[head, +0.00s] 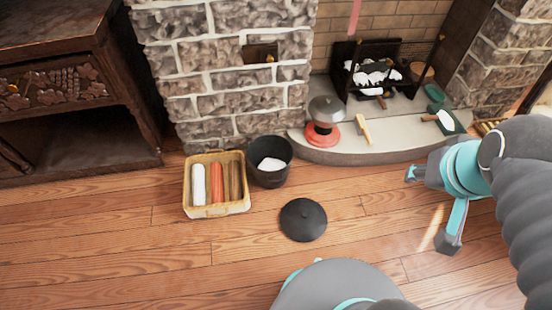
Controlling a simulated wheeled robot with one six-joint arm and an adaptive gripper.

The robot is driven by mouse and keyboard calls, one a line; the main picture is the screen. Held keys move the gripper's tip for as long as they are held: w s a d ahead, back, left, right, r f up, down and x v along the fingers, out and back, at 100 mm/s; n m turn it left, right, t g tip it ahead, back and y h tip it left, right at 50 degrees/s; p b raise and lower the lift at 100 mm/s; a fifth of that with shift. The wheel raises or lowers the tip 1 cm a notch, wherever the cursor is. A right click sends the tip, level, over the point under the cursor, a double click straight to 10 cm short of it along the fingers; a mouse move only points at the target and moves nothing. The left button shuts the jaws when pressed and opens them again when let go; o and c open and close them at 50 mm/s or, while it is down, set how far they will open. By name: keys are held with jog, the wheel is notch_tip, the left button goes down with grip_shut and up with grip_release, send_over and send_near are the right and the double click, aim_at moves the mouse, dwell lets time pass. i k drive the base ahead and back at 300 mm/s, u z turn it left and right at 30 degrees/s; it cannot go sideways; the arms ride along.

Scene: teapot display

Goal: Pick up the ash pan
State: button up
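A dark green pan (455,116) with white ash in it and a wooden handle lies on the right part of the stone hearth; I take it for the ash pan. My gripper (430,208) is in front of the hearth at the right, above the wooden floor. Its two teal and grey fingers are spread wide with nothing between them. The pan is beyond the gripper, apart from it in the picture. My arm comes in from the right edge and hides part of the floor and hearth end.
A black grate (348,55) holds ashy logs. On the hearth (345,155) are a grey pot (326,110) on a red base and a wooden-handled tool (363,130). A basket (217,209), a black bucket (270,180) and a black lid (303,220) are on the floor.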

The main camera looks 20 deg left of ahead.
aim_at(373, 90)
jog(key=z, duration=1.7)
jog(key=i, duration=1.8)
jog(key=u, duration=3.1)
